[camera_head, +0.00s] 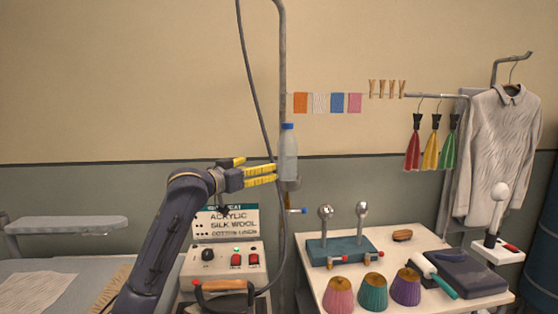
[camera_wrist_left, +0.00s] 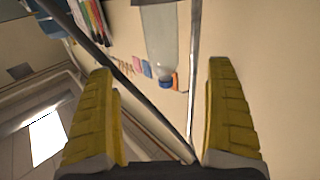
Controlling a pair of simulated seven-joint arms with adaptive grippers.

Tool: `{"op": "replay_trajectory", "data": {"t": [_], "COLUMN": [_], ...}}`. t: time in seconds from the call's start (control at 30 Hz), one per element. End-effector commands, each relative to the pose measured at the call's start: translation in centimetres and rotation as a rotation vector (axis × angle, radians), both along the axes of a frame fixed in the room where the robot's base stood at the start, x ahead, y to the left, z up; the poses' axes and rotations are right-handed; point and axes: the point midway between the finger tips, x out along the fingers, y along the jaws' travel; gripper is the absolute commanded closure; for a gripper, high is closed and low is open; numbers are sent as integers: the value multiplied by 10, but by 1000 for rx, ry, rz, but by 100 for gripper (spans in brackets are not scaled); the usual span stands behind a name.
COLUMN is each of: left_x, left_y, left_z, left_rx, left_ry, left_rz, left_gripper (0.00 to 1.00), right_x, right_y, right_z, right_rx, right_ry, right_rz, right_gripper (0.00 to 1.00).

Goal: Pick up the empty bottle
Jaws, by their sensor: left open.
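The empty bottle (camera_head: 288,155) is clear with a blue cap. In the head view it stands upright in a small holder (camera_head: 290,184) on the vertical pole. My left gripper (camera_head: 276,172) has yellow fingers and is open just left of the bottle, level with its lower half. In the left wrist view the bottle (camera_wrist_left: 160,45) appears cap-down at the top, ahead of the space between the two spread fingers (camera_wrist_left: 166,80). Nothing is between the fingertips. My right gripper does not show.
The vertical pole (camera_head: 283,70) and a hanging cable (camera_head: 250,85) run close by the bottle. Below stands a control box (camera_head: 222,262) with an iron. A shirt (camera_head: 497,150) hangs far right.

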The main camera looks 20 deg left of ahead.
Motion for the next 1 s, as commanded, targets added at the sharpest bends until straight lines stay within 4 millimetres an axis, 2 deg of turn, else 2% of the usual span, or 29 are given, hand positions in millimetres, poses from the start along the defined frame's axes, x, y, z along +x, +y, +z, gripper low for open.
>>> {"op": "replay_trajectory", "data": {"t": [0.3,0.5,0.87,1.0], "left_x": [56,83,100,112], "left_y": [-22,-31,-36,-39], "left_z": [-1,-1,-1,1], "left_rx": [-4,-2,-1,-2], "left_ry": [3,2,1,2], "left_rz": [-3,-1,0,-1], "left_gripper": [12,12,12,12], "right_x": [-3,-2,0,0], "right_y": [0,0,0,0], "right_z": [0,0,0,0], "right_rx": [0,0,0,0], "right_ry": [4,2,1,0], "right_rz": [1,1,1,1], "right_gripper": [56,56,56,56]}}
